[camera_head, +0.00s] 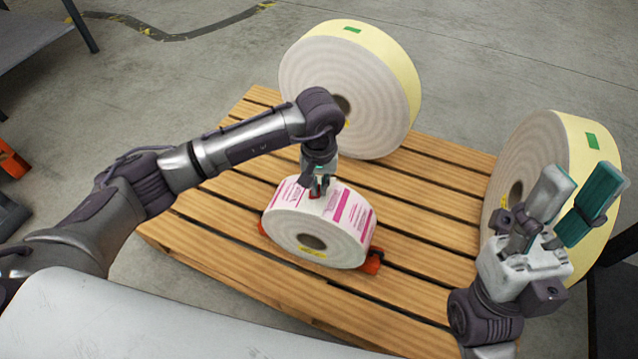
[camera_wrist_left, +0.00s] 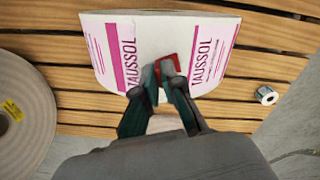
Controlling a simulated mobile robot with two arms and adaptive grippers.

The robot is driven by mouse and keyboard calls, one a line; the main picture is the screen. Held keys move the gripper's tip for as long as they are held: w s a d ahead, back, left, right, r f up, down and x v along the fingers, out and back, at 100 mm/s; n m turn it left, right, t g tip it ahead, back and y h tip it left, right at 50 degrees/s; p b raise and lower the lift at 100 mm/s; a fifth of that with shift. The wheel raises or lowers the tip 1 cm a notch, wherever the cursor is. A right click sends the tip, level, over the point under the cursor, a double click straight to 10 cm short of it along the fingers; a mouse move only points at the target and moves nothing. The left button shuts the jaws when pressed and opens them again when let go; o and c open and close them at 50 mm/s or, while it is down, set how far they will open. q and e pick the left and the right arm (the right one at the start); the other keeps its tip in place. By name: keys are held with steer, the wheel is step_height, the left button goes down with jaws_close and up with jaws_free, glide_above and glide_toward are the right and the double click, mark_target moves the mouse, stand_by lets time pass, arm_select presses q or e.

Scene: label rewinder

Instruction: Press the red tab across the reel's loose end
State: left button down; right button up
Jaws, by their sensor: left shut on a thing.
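The reel (camera_head: 322,226) stands on edge on the wooden pallet, white with magenta print on its outer face; it also shows in the left wrist view (camera_wrist_left: 207,28). My left gripper (camera_head: 318,192) points down at the top of the reel. It is shut on the red tab (camera_wrist_left: 168,66), which lies at or just above the label face, between two printed blocks. Whether the tab touches the reel, I cannot tell. The reel's loose end is not clearly visible. My right gripper (camera_head: 580,205) is open and empty, raised at the right.
Red-orange chocks (camera_head: 372,262) flank the reel on the pallet (camera_head: 225,228). Two large cream-edged rolls (camera_head: 345,85), (camera_head: 560,170) stand behind and at right. A small roll (camera_wrist_left: 266,95) lies at right in the wrist view.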

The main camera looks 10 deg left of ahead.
arm_select(q)
steer(key=shift+f+b, duration=0.45)
stand_by(1.6)
steer(key=c, duration=1.2)
jaws_free()
steer(key=shift+r, duration=0.1)
